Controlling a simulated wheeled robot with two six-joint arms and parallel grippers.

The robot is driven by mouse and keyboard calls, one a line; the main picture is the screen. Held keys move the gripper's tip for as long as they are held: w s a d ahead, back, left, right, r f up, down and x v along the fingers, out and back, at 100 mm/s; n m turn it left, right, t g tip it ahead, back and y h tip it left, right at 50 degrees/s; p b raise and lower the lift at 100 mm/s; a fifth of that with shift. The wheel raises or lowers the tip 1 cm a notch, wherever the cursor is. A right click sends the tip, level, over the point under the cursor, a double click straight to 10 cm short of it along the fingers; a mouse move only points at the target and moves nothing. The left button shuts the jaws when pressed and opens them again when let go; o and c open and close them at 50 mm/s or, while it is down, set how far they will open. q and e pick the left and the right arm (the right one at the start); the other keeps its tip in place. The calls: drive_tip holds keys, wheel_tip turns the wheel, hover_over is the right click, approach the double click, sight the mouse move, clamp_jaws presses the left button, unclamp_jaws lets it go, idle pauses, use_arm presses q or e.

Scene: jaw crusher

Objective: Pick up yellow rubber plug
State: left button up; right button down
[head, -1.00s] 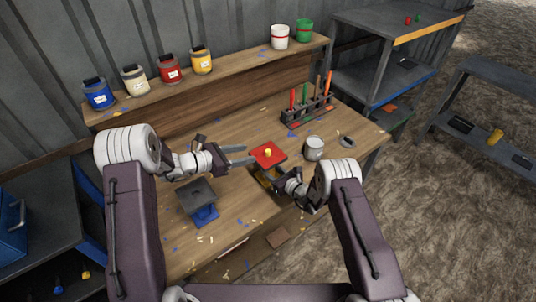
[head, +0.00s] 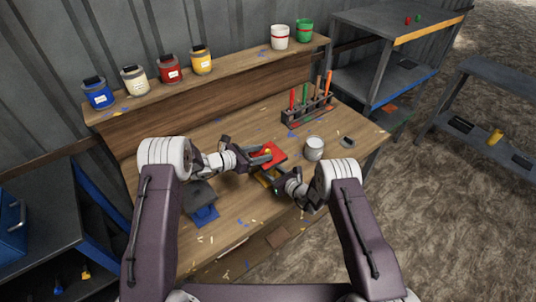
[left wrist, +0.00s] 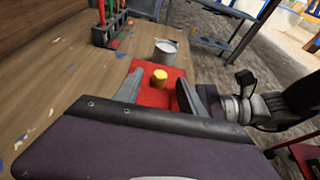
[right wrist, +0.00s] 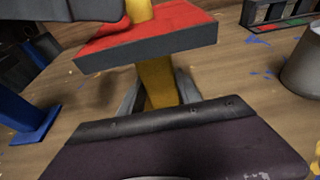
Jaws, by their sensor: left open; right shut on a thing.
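The yellow rubber plug (left wrist: 159,78) stands upright on a red-topped block (left wrist: 152,98). In the left wrist view my left gripper (left wrist: 158,93) is open, with its fingers on either side of the plug, apart from it. In the head view my left gripper (head: 267,158) is at the red block (head: 277,151), and the plug (head: 267,152) is partly covered. My right gripper (right wrist: 160,90) is shut on the yellow post (right wrist: 157,77) below the red block, which also shows in the right wrist view (right wrist: 175,40). The plug's lower part (right wrist: 139,10) shows there above it.
A grey can (head: 314,148) stands just right of the red block. A tool rack (head: 308,112) is behind it. A dark block on a blue base (head: 206,214) stands at the front left. Several paint jars line the back shelf (head: 240,68).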

use_arm(q)
drive_tip(key=shift+w+d+f, duration=0.2)
drive_tip(key=shift+w+d, duration=0.15)
drive_tip(key=shift+d, duration=0.2)
clamp_jaws()
use_arm(e)
drive_tip(key=c, duration=0.8)
unclamp_jaws()
use_arm(q)
wheel_tip(320, 180, up, 10)
use_arm(e)
drive_tip(key=shift+o, duration=0.2)
drive_tip(key=shift+d, duration=0.1)
